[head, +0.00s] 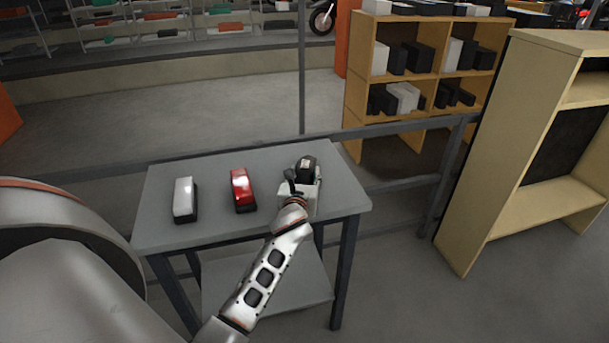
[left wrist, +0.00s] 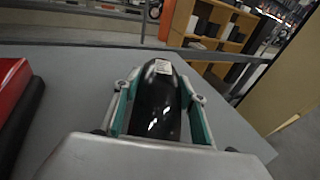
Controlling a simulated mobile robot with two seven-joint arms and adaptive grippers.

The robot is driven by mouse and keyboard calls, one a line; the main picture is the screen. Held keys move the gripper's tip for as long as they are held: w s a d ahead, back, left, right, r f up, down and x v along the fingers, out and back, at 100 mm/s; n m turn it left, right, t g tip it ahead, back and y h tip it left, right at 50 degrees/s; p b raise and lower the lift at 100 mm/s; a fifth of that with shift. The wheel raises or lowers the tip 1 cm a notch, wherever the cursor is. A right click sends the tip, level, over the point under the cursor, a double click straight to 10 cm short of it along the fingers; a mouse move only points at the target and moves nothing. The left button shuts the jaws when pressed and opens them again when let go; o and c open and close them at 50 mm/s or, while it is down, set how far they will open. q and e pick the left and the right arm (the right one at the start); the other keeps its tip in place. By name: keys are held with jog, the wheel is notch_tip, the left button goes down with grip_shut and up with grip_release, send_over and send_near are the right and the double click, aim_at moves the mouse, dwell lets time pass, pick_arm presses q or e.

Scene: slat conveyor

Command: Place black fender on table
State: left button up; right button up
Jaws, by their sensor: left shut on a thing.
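The black fender (left wrist: 155,105) is between the fingers of my left gripper (left wrist: 158,98) in the left wrist view. The gripper is shut on it from both sides. In the head view the black fender (head: 306,166) shows just beyond my left gripper (head: 300,182), over the right part of the grey table (head: 215,222). I cannot tell whether its underside touches the tabletop, as the gripper hides it. My right gripper is not in view.
A red fender (head: 242,188) and a white fender (head: 185,198) stand on the table to the left. The red one also shows at the left edge of the wrist view (left wrist: 14,95). A grey rail (head: 400,184) runs behind the table. Shelves (head: 420,75) stand beyond at right.

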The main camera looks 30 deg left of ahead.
pick_arm(q)
jog(key=o, duration=1.5)
jog(key=p+v, duration=0.1)
jog(key=v, duration=1.1)
jog(key=shift+r, duration=0.1)
